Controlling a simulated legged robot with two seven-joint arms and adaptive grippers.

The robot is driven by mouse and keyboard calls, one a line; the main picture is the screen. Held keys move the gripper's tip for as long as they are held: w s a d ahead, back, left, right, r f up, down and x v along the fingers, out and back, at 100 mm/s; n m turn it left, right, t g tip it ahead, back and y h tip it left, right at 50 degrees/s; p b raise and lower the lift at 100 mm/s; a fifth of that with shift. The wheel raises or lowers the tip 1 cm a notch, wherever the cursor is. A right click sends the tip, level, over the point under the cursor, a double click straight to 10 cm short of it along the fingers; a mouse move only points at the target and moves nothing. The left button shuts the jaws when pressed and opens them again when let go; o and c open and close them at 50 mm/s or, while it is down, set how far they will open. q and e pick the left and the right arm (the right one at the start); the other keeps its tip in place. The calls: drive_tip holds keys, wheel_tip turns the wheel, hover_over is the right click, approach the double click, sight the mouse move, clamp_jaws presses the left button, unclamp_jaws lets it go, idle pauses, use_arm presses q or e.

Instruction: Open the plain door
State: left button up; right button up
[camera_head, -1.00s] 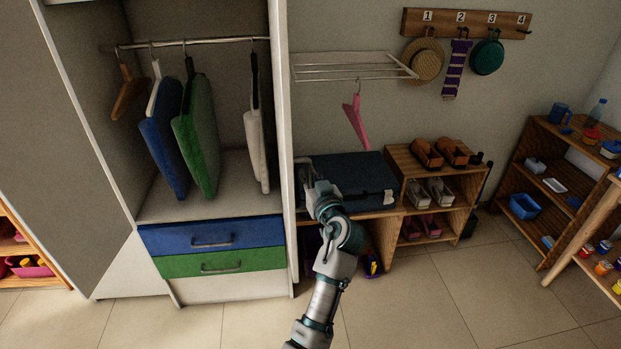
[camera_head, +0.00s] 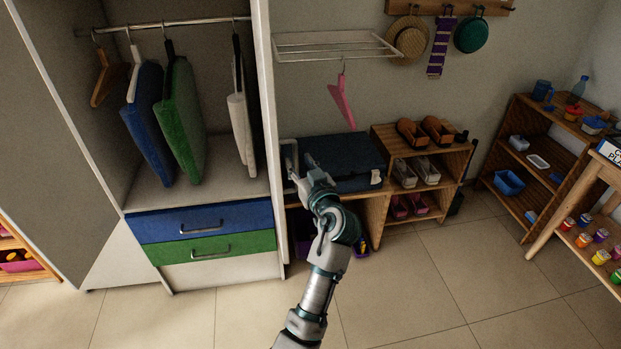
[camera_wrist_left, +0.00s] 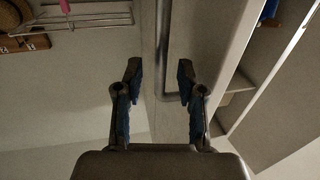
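The pale door (camera_head: 264,120) of the wardrobe stands edge-on, swung out at the right side of the open compartment. A grey bar handle (camera_head: 289,157) is on its right face. My left gripper (camera_head: 305,182) is beside the lower part of this handle. In the left wrist view the handle (camera_wrist_left: 162,50) runs upright between the two blue-padded fingers of my left gripper (camera_wrist_left: 160,75), which is open with gaps beside the bar. I cannot tell whether a finger touches it. Another wide grey door panel (camera_head: 60,130) stands open at the left. My right gripper is out of view.
The wardrobe holds hangers, coloured cushions, a blue drawer (camera_head: 200,222) and a green drawer (camera_head: 215,247). Right of the door are a dark suitcase (camera_head: 340,155), a low shoe shelf (camera_head: 425,150) and a wall rack (camera_head: 335,45). The tiled floor in front is clear.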

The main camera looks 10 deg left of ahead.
use_arm(q)
drive_tip(key=v, duration=0.9)
drive_tip(key=shift+w+d, duration=0.1)
drive_tip(key=shift+f, duration=0.2)
